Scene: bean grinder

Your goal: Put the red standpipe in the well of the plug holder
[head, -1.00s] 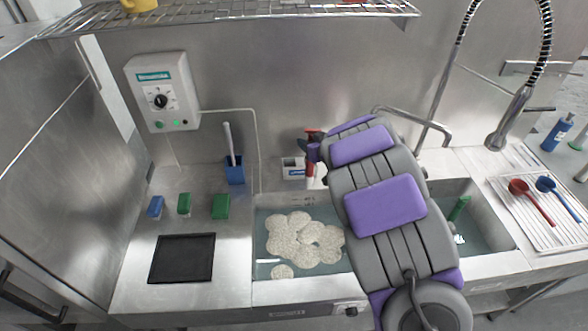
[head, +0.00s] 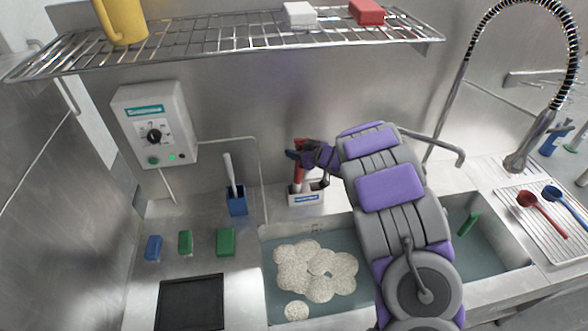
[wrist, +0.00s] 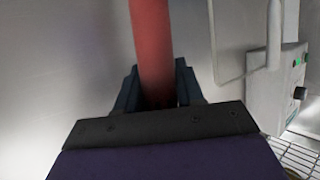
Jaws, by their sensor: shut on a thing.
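The red standpipe (head: 299,174) is held upright by my gripper (head: 297,154) in the head view. It stands at the back of the sink, its lower end at the white plug holder (head: 306,199). I cannot tell whether that end is inside the well or just in front of or above it. In the wrist view the red pipe (wrist: 153,45) runs between the dark fingers of my gripper (wrist: 158,95), which are shut on it. The plug holder is not seen in the wrist view.
A sink basin (head: 262,270) with foamy water lies in front of the holder. A blue cup with a brush (head: 237,203) stands to the left. A wire shelf (head: 220,40) hangs above, and a curved tap (head: 455,152) is to the right.

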